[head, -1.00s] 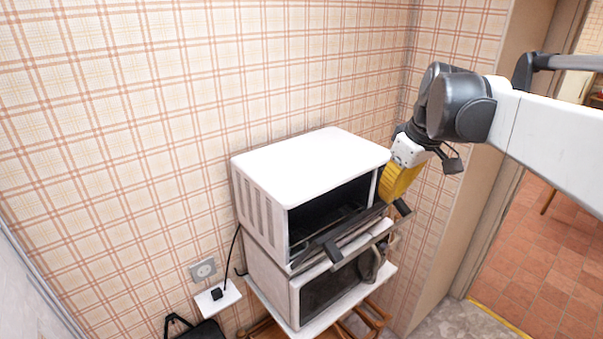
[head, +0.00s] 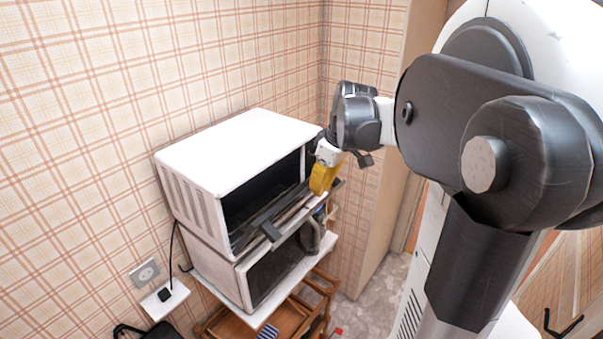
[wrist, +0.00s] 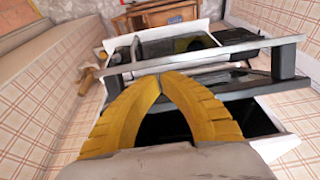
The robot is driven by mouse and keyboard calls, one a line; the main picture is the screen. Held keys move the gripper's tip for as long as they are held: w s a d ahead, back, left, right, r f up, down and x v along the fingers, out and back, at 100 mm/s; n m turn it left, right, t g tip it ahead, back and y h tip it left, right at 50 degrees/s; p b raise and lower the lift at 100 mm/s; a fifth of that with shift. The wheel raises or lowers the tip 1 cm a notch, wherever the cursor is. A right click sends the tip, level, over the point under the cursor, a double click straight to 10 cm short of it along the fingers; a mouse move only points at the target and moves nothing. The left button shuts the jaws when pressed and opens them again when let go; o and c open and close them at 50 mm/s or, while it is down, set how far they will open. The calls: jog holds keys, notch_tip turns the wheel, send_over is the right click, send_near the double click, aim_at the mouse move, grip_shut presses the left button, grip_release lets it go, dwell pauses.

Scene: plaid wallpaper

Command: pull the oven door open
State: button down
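The upper white oven (head: 235,145) sits on a second white appliance (head: 222,272). Its dark cavity (head: 262,195) is exposed. The oven door (head: 285,212) is folded down in front, with a long bar handle along its outer edge; the handle (wrist: 215,60) crosses the wrist view. My gripper (head: 318,192) has yellow fingers and is at the right end of the door. In the wrist view my gripper's fingertips (wrist: 163,76) meet just beside the bar, with nothing visible between them. Whether they touch the door is unclear.
The lower appliance stands on a white-topped wooden trolley (head: 262,318). A wall socket (head: 145,272) and a small white shelf (head: 164,298) are at left. Plaid walls enclose the back and right side. Grey floor (head: 372,295) shows clear to the right.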

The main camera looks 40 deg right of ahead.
jog(key=shift+f, duration=0.15)
jog(key=shift+s+d+f+t+b, duration=0.25)
jog(key=shift+s+f+t+b, duration=0.35)
jog(key=shift+s+f+b, duration=0.45)
jog(key=s+f+t+y+b, duration=0.1)
jog(key=s+f+t+b, duration=0.1)
jog(key=f+b, duration=0.5)
jog(key=s+d+f+t+b, duration=0.1)
jog(key=s+f+t+b, duration=0.2)
jog(key=f+b, duration=0.4)
jog(key=shift+f+t+y+b, duration=0.2)
jog(key=shift+t+y+b, duration=0.2)
jog(key=shift+t+b, duration=0.7)
jog(key=shift+g+b, duration=0.3)
jog(key=shift+w+d, duration=0.1)
